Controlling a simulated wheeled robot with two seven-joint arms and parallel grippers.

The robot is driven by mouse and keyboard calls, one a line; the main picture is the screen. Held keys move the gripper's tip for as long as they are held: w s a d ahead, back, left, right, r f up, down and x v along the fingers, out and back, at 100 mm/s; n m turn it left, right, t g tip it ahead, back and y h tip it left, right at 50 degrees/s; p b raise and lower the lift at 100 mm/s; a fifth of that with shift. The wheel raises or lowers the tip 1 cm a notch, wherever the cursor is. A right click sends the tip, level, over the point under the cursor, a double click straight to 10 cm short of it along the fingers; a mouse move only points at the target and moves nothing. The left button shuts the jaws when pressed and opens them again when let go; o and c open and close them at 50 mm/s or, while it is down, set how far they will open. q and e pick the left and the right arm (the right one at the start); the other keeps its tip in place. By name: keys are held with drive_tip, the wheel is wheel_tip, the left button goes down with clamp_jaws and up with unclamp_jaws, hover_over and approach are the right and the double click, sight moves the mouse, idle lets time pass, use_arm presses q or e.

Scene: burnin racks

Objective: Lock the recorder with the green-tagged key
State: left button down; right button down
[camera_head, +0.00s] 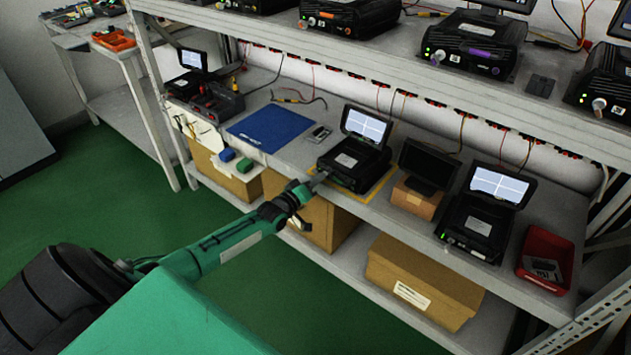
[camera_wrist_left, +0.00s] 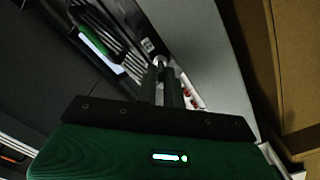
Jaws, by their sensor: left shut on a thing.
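The recorder (camera_head: 356,160), a black box with a lit screen (camera_head: 366,126), stands on the lower shelf, partly over a yellow-edged mat. My left gripper (camera_head: 318,181) is at the recorder's front left corner. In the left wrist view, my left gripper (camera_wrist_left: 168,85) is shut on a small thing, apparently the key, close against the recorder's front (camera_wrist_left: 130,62). A round metal piece (camera_wrist_left: 160,61) shows at the fingertips. The fingers hide most of the key, and I cannot make out its tag or how far it is inserted. My right gripper is not in view.
A dark monitor (camera_head: 428,165) on a cardboard box, another recorder (camera_head: 476,225) and a red bin (camera_head: 546,258) stand to the right. A blue mat (camera_head: 270,127) lies to the left. More recorders (camera_head: 350,14) line the shelf above. Cardboard boxes (camera_head: 424,277) sit below.

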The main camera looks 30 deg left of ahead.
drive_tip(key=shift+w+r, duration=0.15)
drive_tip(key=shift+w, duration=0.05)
use_arm(q)
drive_tip(key=c, duration=1.9)
unclamp_jaws()
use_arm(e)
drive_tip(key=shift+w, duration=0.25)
use_arm(q)
drive_tip(key=shift+s, duration=0.15)
